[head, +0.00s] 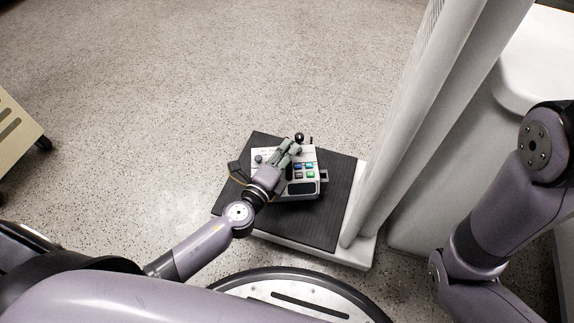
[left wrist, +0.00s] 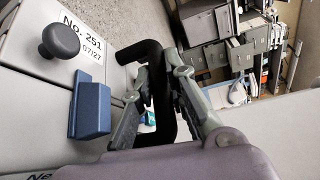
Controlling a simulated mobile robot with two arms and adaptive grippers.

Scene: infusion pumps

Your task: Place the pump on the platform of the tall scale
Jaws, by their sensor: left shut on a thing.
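The pump (head: 306,187) is a light grey box with coloured buttons and a dark display. In the head view it is over the black platform (head: 333,215) of the tall scale (head: 413,120); I cannot tell whether it touches the platform. My left gripper (head: 292,148) is shut on the pump's black handle. In the left wrist view my left gripper (left wrist: 160,95) has its fingers around the black handle (left wrist: 165,115). The pump's grey side (left wrist: 35,100) shows there with a dark knob, a blue part and a label "No. 251". My right gripper is out of view.
The scale's white column rises at the platform's right side, with a white cabinet (head: 535,70) beyond it. A beige wheeled cart (head: 15,130) stands at the far left. Speckled floor (head: 200,70) is clear behind the platform. The left wrist view shows cluttered grey cabinets (left wrist: 225,55) farther off.

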